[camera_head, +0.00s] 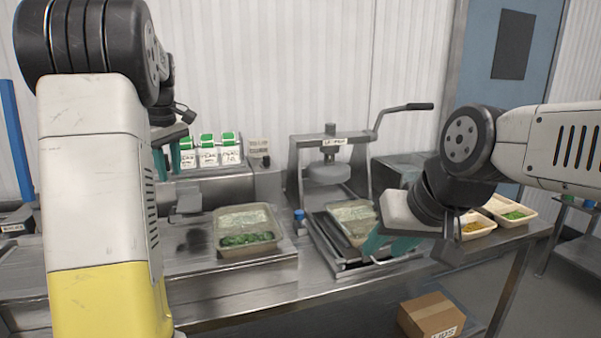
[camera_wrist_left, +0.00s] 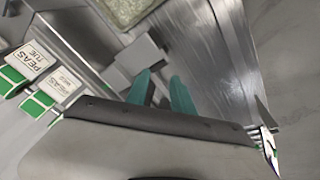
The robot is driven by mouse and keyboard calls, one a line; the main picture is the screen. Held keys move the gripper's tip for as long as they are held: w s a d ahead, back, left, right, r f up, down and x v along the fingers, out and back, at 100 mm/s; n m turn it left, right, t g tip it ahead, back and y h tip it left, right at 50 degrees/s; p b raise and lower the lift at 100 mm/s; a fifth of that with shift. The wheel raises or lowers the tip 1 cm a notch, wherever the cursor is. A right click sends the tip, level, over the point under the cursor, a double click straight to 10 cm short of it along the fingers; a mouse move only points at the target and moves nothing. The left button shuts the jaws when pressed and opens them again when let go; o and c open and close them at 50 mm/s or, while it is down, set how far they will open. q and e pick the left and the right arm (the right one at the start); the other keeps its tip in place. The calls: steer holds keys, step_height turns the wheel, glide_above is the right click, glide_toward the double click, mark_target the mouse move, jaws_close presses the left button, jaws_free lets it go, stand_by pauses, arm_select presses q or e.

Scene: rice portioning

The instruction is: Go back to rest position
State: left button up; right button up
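My left gripper (camera_head: 167,160) is raised at the left, in front of the dispenser with green-topped labels. In the left wrist view its teal fingers (camera_wrist_left: 161,92) are apart with nothing between them, and a grey block (camera_wrist_left: 140,58) shows beyond them. My right gripper (camera_head: 388,244) is over the front of the hand press, beside the tray (camera_head: 352,218) lying in it. Its teal fingers look apart with nothing visible between them; whether they touch the tray I cannot tell.
A tray with green contents (camera_head: 247,222) sits on a metal plate at left centre. The lever press (camera_head: 330,172) stands mid-table. Small food trays (camera_head: 515,212) are at the right. A cardboard box (camera_head: 430,316) is below the table. The front table strip is clear.

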arm_select(q)
steer(key=s+d+f+m+t+h, duration=0.1)
steer(key=s+d+f+m+t, duration=0.1)
steer(key=s+d+m, duration=0.4)
steer(key=s+d+f+m+t+h, duration=0.2)
steer(key=s+d+m, duration=0.4)
steer(key=s+d, duration=0.7)
steer(key=s, duration=0.8)
steer(key=shift+m, duration=0.3)
